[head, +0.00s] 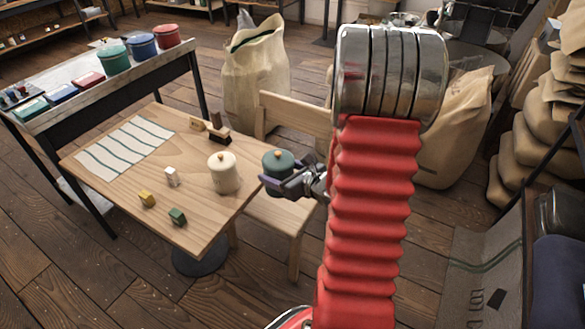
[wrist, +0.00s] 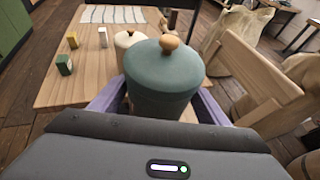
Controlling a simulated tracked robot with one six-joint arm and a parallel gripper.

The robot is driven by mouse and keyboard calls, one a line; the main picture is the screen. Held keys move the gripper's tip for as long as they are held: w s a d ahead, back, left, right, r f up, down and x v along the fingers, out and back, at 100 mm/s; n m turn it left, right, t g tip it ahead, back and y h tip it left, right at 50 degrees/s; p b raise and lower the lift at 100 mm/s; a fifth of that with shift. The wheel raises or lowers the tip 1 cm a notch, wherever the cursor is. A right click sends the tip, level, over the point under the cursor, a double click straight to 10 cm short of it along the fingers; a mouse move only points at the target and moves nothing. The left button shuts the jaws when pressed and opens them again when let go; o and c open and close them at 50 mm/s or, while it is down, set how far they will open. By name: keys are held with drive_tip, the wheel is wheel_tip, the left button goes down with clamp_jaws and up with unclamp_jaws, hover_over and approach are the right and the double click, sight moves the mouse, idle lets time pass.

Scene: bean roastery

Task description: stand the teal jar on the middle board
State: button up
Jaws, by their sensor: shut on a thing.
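The teal jar (head: 278,160), with a round wooden knob, is upright between the jaws of my gripper (head: 284,184), just past the right edge of the wooden table (head: 205,215). In the wrist view the teal jar (wrist: 162,80) fills the middle, with the purple fingers on both sides of it. My gripper is shut on it. The jar's lower part is hidden by the gripper. I cannot tell for sure which surface is the middle board.
A cream jar (head: 224,173) stands on the table close left of the teal jar. A white block (head: 171,177), a yellow block (head: 147,199), a green block (head: 177,216), a brush (head: 219,135) and a striped cloth (head: 125,145) lie there too. A wooden chair (head: 290,120) is behind.

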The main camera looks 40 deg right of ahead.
drive_tip(key=w+a+f+n+y, duration=0.2)
drive_tip(key=a, duration=0.6)
drive_tip(key=w+a+f+n+g+y, duration=0.1)
drive_tip(key=a+f+y, duration=0.1)
drive_tip(key=a, duration=0.7)
drive_tip(key=w+a+f+n+y, duration=0.2)
drive_tip(key=a, duration=0.7)
drive_tip(key=shift+w+n+g, duration=0.3)
drive_tip(key=shift+w+g, duration=0.05)
drive_tip(key=shift+g, duration=0.05)
drive_tip(key=shift+r, duration=0.1)
